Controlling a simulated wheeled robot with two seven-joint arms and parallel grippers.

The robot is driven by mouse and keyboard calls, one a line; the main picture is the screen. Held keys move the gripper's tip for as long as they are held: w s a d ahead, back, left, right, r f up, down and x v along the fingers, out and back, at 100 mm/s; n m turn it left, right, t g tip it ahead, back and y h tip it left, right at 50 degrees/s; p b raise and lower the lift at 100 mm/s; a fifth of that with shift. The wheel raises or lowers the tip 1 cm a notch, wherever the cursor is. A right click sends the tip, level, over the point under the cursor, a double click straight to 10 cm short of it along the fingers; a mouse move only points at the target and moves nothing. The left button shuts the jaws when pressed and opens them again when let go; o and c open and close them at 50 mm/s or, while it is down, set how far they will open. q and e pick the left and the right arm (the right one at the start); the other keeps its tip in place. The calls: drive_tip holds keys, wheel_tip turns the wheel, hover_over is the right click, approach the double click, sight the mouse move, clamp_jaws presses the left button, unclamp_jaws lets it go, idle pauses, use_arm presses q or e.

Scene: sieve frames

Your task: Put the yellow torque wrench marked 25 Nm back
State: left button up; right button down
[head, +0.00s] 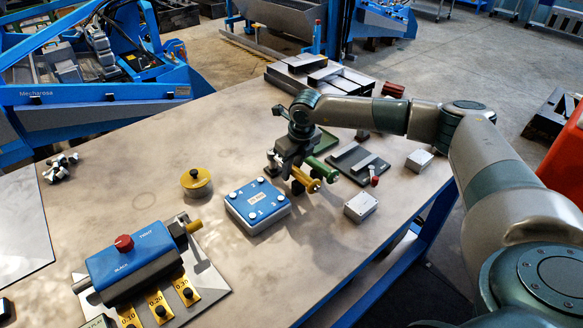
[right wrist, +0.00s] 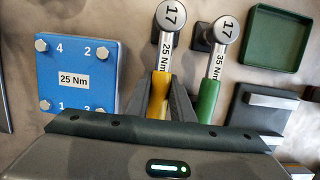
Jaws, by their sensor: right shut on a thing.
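My left gripper is not in view.
A dark plate with two grey bars (head: 357,163) lies right of the wrenches. A green tray (right wrist: 272,38) is behind. A yellow-topped round piece (head: 196,182), a blue tester (head: 133,262) and grey boxes (head: 361,206) stand on the table. The front middle of the table is clear.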

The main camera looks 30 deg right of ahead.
drive_tip(key=shift+f, duration=0.25)
drive_tip(key=shift+f, duration=0.2)
drive_tip(key=c, duration=1.5)
unclamp_jaws()
drive_tip(key=shift+c, duration=0.2)
drive_tip(key=shift+r, duration=0.1)
